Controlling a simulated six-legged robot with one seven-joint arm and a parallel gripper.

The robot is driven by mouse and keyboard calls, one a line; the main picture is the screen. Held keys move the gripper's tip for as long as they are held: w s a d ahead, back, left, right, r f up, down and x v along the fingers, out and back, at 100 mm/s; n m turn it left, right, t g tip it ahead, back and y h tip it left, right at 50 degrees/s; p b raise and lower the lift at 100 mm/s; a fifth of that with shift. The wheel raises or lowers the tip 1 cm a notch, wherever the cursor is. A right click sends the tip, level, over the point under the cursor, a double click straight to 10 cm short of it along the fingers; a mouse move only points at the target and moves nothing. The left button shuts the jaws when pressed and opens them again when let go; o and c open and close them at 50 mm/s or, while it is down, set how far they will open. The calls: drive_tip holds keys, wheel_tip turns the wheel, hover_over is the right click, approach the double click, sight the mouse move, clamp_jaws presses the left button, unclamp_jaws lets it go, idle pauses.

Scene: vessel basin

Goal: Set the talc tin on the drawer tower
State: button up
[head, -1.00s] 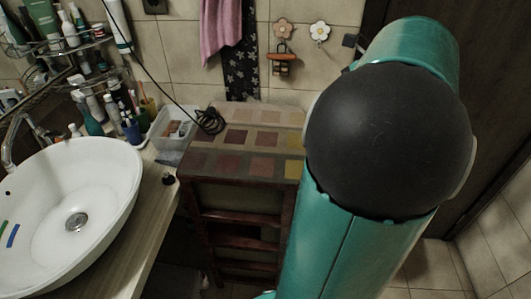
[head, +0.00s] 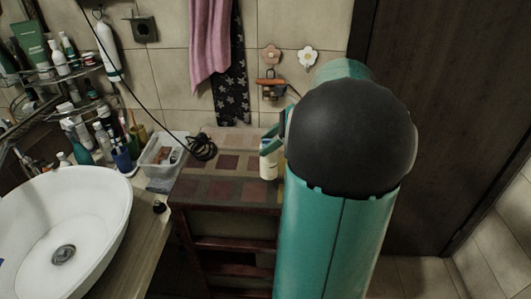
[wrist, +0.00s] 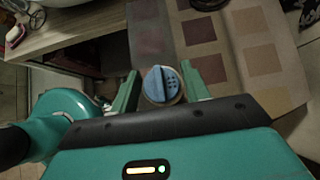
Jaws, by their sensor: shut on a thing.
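The talc tin (head: 268,164) is a small pale cylinder with a yellowish lower part. Its round blue cap (wrist: 161,83) faces the wrist camera. My gripper (head: 271,143) is shut on the tin, with a green finger on each side of it in the wrist view (wrist: 168,88). The drawer tower (head: 196,190) has a dark reddish frame and a top patterned with brown squares; its top also fills the upper right of the wrist view (wrist: 225,50). The tin appears upright over the right part of this top. I cannot tell whether its base touches. My arm hides the tower's right side.
A coiled black cable (head: 203,147) lies on the tower's back left. A clear plastic box (head: 160,158) and a white basin (head: 105,215) stand on the counter to the left. A pink towel (head: 209,50) hangs behind. The tower top's front left is clear.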

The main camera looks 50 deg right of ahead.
sight(269, 164)
drive_tip(key=shift+w+f, duration=0.2)
drive_tip(key=shift+f, duration=0.05)
drive_tip(key=shift+w+a+f, duration=0.1)
drive_tip(key=shift+w+f, duration=0.1)
drive_tip(key=shift+f, duration=0.75)
drive_tip(key=shift+w+f, duration=0.2)
drive_tip(key=shift+f, duration=0.75)
drive_tip(key=o, duration=1.4)
drive_tip(key=shift+f, duration=0.1)
